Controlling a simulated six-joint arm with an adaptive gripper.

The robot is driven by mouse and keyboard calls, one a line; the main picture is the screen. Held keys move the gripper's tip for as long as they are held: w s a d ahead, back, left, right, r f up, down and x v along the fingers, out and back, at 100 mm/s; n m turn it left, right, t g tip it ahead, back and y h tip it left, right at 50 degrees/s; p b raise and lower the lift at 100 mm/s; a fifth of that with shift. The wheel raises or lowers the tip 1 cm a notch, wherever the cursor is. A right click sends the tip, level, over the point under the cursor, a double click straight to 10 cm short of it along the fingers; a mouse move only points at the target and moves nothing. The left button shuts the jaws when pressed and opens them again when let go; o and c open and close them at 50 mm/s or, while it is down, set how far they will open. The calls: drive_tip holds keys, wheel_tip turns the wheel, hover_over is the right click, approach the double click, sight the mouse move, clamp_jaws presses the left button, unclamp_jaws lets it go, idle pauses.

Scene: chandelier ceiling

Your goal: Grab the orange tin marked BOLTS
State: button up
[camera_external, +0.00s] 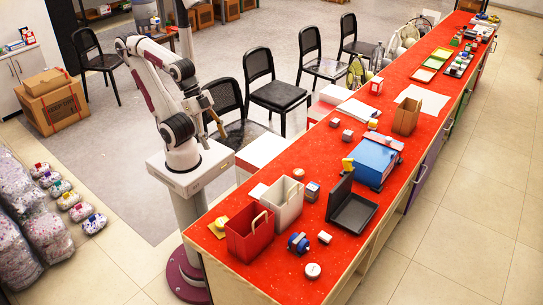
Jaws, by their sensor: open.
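My gripper (217,127) hangs at the end of my folded arm, left of the red counter (355,103) and apart from everything on it. It is open and small in this view, and I see nothing between its fingers. Several small tins or blocks stand on the counter, including one with a reddish top (298,173), a dark banded one (312,190) and a pale one (324,237). Their labels are too small to read, so I cannot tell which is the orange tin marked BOLTS.
A red bin (250,240) and a pale bin (284,208) stand at the counter's near end. An open black case (354,212), a blue box (374,163) and a brown bag (406,118) stand farther along. Black chairs (274,90) line the left side.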

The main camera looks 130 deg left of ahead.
drive_tip(key=w+d+n+t+h, duration=0.1)
drive_tip(key=w+n+t, duration=0.45)
drive_tip(key=w, duration=1.55)
drive_tip(key=w+a+f+n+g+y, duration=0.1)
drive_tip(key=w+a+f+n+y, duration=0.1)
drive_tip(key=w+a+f+n, duration=0.25)
drive_tip(key=w+a+f+n+g+y, duration=0.1)
drive_tip(key=a+f+n+g+y, duration=0.15)
drive_tip(key=a+f+n, duration=0.35)
drive_tip(key=a+f+n+g+y, duration=0.1)
drive_tip(key=a+f+y, duration=0.3)
drive_tip(key=a, duration=0.5)
drive_tip(key=s+a+f+n+g+y, duration=0.1)
drive_tip(key=s+a, duration=0.1)
drive_tip(key=s+a+f+n+g+y, duration=0.1)
drive_tip(key=s+f, duration=0.1)
drive_tip(key=s+a+f+n+g+y, duration=0.1)
drive_tip(key=s+a+f, duration=0.1)
drive_tip(key=shift+s+a+f+g, duration=0.1)
drive_tip(key=shift+s+a+g, duration=0.2)
drive_tip(key=shift+s+g, duration=0.1)
drive_tip(key=s+d+f+m, duration=0.1)
drive_tip(key=m, duration=0.1)
drive_tip(key=s+d+f+m+y, duration=0.1)
drive_tip(key=d+f+m, duration=0.1)
drive_tip(key=shift+s+d+f+y, duration=0.1)
drive_tip(key=shift+s+y, duration=0.15)
drive_tip(key=shift+s, duration=0.05)
